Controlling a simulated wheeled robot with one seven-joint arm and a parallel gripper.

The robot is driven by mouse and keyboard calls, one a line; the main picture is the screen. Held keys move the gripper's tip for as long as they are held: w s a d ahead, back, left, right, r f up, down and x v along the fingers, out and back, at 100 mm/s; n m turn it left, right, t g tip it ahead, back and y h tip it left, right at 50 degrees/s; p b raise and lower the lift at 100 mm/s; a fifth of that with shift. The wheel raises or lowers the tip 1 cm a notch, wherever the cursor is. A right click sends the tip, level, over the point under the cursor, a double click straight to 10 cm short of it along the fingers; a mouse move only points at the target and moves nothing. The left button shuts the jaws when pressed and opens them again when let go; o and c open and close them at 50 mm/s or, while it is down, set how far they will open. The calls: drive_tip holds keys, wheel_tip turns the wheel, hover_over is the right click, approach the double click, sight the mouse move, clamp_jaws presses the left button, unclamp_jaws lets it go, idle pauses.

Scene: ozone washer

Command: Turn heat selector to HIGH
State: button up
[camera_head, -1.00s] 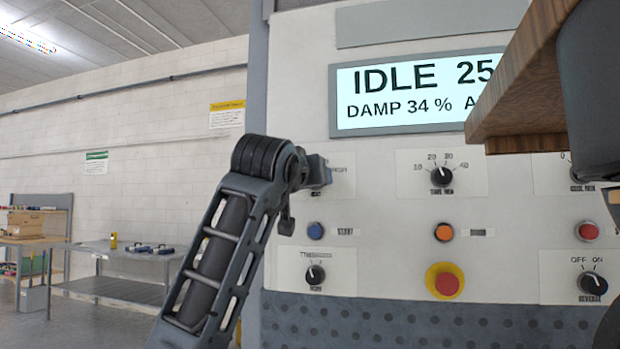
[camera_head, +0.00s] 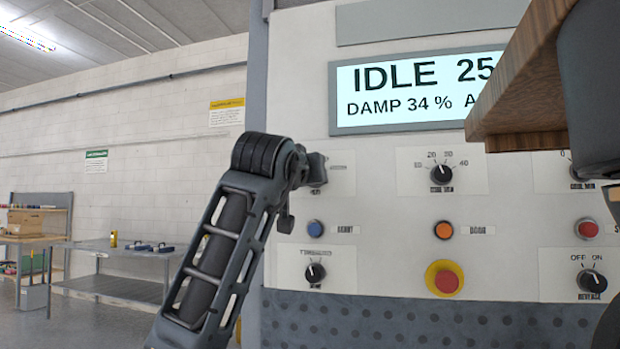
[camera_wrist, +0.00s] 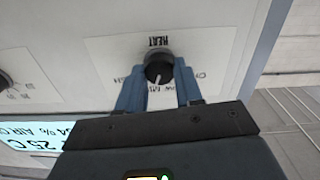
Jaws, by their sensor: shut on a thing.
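The heat selector (camera_wrist: 158,65) is a round black knob on a white label plate (camera_wrist: 110,55). It appears upside down in the wrist view, with its name HEAT beside it. My gripper (camera_wrist: 160,78) has its two blue fingers shut on the knob, one on each side. The knob's white pointer line faces down in the wrist view, toward the middle labels. The fingers partly cover the setting words, so the exact setting is hard to read. In the head view my gripper (camera_head: 318,172) is at the panel's upper left plate, and it hides most of the knob.
Below the gripper are a blue button (camera_head: 315,229) and another black knob (camera_head: 315,272). The display (camera_head: 420,92) reads IDLE. A wooden edge (camera_head: 530,90) overhangs at right.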

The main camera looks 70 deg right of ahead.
drive_tip(key=shift+m+b, duration=1.4)
drive_tip(key=shift+m, duration=2.5)
drive_tip(key=o, duration=1)
drive_tip(key=shift+o, duration=0.2)
drive_tip(key=a+b, duration=0.1)
drive_tip(key=a, duration=0.7)
drive_tip(key=shift+s, duration=0.25)
